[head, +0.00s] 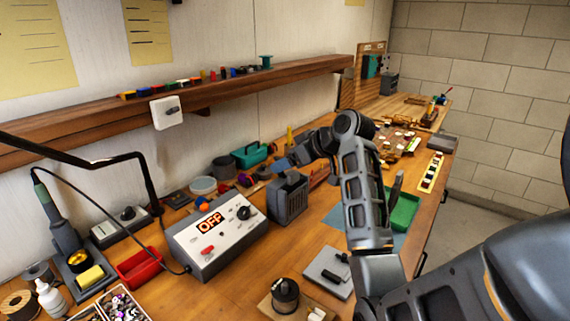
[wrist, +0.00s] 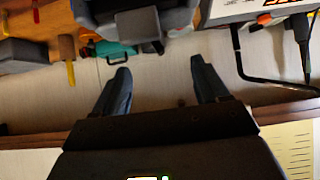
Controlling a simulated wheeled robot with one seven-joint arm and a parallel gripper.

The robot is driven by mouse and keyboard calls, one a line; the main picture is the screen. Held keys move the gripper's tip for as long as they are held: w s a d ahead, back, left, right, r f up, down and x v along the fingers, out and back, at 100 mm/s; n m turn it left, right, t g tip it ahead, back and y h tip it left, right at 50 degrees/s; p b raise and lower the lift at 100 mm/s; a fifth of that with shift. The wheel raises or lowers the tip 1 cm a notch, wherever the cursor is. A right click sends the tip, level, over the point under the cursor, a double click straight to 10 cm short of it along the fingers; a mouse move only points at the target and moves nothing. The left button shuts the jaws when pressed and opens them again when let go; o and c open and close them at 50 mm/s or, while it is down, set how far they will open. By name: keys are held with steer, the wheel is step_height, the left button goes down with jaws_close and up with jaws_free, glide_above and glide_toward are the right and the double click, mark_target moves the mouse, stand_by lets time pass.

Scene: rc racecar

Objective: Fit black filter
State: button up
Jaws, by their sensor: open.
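No part is plainly marked as the black filter, and I cannot tell which thing it is. A dark grey box with a slatted front (head: 287,203) stands on the bench beside the control box. Dark upright pieces (head: 397,186) stand by a green tray at the right, partly hidden by my arm. My gripper (head: 287,163) is above and behind the grey box. In the wrist view my gripper (wrist: 163,84) is open, with nothing between its fingers. A dark box-like body (wrist: 150,22) shows beyond the fingertips, apart from them.
A control box reading OFF (head: 215,236) stands left of the grey box. A soldering iron in its stand (head: 68,240) and a red tray (head: 139,267) are further left. A wooden shelf (head: 225,85) runs along the wall behind. The green tray (head: 404,212) is at the right.

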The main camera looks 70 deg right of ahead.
steer(key=v, duration=0.6)
steer(key=shift+b, duration=0.35)
steer(key=shift+f, duration=0.1)
